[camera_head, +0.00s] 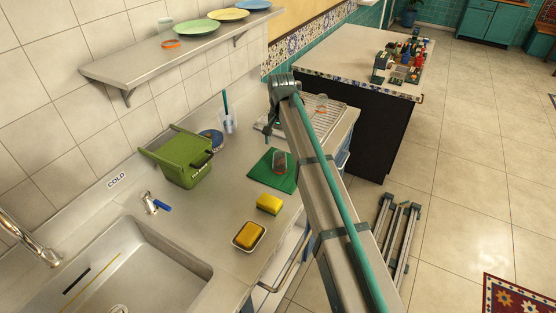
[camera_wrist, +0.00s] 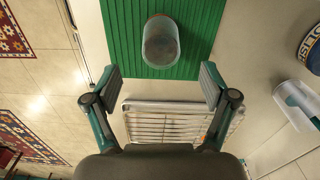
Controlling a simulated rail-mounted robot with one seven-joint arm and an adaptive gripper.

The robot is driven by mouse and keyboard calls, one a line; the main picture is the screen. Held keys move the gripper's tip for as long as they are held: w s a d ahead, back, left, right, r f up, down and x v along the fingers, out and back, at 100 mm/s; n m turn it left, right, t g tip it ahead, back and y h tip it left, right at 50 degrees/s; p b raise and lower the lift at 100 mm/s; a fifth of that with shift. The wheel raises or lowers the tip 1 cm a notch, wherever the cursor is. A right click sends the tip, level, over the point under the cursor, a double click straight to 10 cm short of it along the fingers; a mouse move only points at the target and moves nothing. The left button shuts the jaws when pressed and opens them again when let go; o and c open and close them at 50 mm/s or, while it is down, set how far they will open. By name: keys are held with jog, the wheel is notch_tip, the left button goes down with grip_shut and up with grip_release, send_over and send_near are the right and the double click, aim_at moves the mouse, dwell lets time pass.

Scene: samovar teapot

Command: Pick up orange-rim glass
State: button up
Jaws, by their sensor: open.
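A clear glass (camera_head: 279,161) stands on the green mat on the counter. Its colour looks faintly reddish in the head view, but I cannot tell its rim colour for sure. It also shows in the wrist view (camera_wrist: 161,45), ahead of my gripper (camera_wrist: 160,82), centred between the fingers and apart from them. My gripper is open and empty. In the head view it is partly hidden behind my arm.
The green ribbed mat (camera_wrist: 119,25) lies beyond a wire rack (camera_wrist: 150,108). A clear cup (camera_wrist: 296,103) holding a teal item stands at the right. The green bin (camera_head: 180,158), sponges (camera_head: 269,203) and sink (camera_head: 130,265) line the counter. Plates (camera_head: 197,27) sit on the shelf.

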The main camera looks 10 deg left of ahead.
aim_at(281, 153)
notch_tip(281, 153, down, 4)
jog(key=shift+f+p, duration=0.25)
jog(key=shift+p, duration=0.25)
jog(key=shift+s+f+p, duration=0.1)
jog(key=shift+f+p, duration=1.05)
jog(key=shift+f, duration=1.45)
jog(key=shift+a, duration=0.1)
jog(key=c, duration=1.3)
jog(key=shift+r, duration=0.1)
